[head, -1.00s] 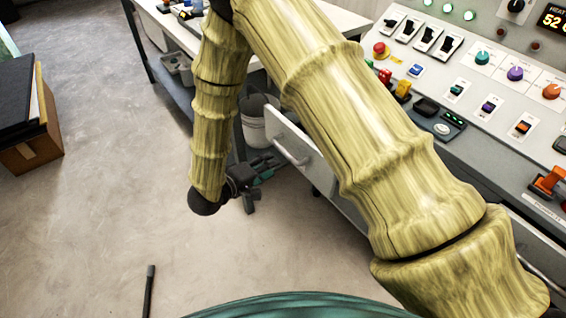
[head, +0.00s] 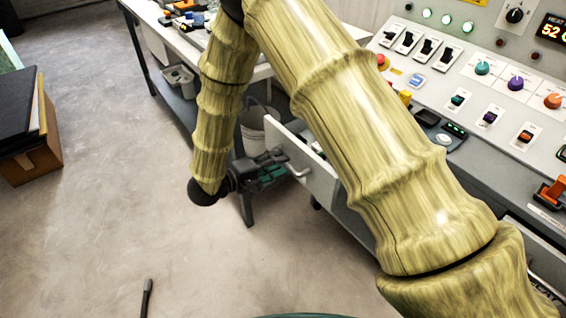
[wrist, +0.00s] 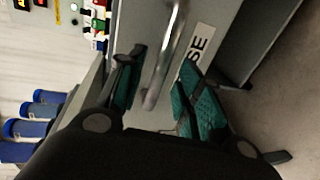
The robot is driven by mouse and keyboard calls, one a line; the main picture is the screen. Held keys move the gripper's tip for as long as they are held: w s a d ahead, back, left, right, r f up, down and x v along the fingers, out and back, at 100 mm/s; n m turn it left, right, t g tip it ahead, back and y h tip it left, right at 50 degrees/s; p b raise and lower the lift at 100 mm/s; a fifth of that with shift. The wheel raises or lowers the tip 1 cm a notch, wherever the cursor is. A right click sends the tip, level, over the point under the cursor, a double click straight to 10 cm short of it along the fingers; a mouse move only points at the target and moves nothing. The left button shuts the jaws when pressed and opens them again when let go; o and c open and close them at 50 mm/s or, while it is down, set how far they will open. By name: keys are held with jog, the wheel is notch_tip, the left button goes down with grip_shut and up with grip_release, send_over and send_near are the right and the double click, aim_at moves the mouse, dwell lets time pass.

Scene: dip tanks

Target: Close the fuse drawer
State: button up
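The fuse drawer (head: 315,178) stands pulled out from the grey cabinet under the control panel. Its pale front carries a silver bar handle (head: 300,168). In the wrist view the drawer front (wrist: 215,15) shows a label (wrist: 197,52) of which the letters "SE" can be read. My gripper (head: 272,166) is at the drawer front, beside the handle. In the wrist view my gripper (wrist: 160,92) is open, with its green-padded fingers apart. The handle (wrist: 166,60) appears between them; I cannot tell whether either finger touches it. My arm hides part of the drawer and cabinet.
The control panel (head: 455,80) with switches and knobs rises above the drawer. A white bucket (head: 252,130) stands behind it, by a workbench (head: 180,40). A brown box (head: 35,150) stands at the left. The floor (head: 120,210) between is mostly clear.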

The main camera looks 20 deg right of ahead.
jog(key=shift+x, duration=1.3)
grip_shut()
